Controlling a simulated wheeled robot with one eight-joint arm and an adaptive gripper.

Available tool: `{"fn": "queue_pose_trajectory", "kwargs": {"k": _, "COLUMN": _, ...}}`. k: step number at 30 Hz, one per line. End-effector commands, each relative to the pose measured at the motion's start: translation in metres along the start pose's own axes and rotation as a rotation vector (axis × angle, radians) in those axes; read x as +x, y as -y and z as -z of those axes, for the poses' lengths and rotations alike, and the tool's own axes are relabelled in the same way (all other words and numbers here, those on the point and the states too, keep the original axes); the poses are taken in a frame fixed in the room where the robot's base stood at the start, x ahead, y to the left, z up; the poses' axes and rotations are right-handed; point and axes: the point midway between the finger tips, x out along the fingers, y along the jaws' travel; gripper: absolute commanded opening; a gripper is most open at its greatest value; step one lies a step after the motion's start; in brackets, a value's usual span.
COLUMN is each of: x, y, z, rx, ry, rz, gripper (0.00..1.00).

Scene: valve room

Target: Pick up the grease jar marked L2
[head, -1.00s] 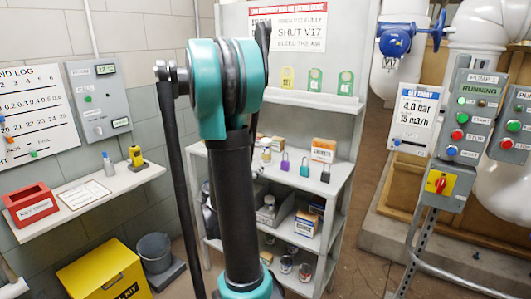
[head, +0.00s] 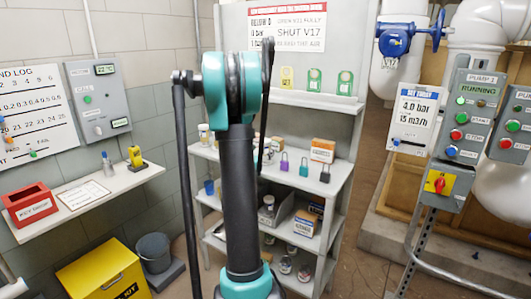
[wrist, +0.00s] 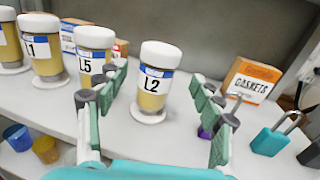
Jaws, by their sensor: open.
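In the wrist view the grease jar marked L2 (wrist: 155,85) stands upright on the shelf top, with a white lid, a yellowish body and a white base. My gripper (wrist: 160,80) is open, with one finger to the left and one to the right of this jar in the picture. The jar appears a little beyond the fingers or between their tips; contact is not evident. A jar marked L5 (wrist: 95,50) stands just left of it, partly behind the left finger. In the head view my arm hides the gripper and the L2 jar.
Another jar, its label ending in 1 (wrist: 43,48), stands farther left. A gaskets box (wrist: 248,82) and a teal padlock (wrist: 273,138) are on the right; a purple padlock (wrist: 205,132) shows behind the right finger. Blue (wrist: 18,136) and orange (wrist: 45,148) cups sit on a lower level.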

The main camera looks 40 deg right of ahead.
Motion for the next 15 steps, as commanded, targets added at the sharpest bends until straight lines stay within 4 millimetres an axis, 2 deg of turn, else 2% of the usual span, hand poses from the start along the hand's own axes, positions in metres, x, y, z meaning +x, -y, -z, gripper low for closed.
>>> {"fn": "queue_pose_trajectory", "kwargs": {"k": 5, "x": 0.016, "y": -0.001, "z": 0.001, "rx": 0.0, "ry": 0.0, "rz": 0.001, "gripper": 0.67}}
{"fn": "queue_pose_trajectory", "kwargs": {"k": 10, "x": 0.042, "y": -0.002, "z": 0.001, "rx": 0.0, "ry": 0.0, "rz": 0.001, "gripper": 0.67}}
{"fn": "queue_pose_trajectory", "kwargs": {"k": 15, "x": 0.051, "y": -0.003, "z": 0.001, "rx": 0.0, "ry": 0.0, "rz": 0.0, "gripper": 0.67}}
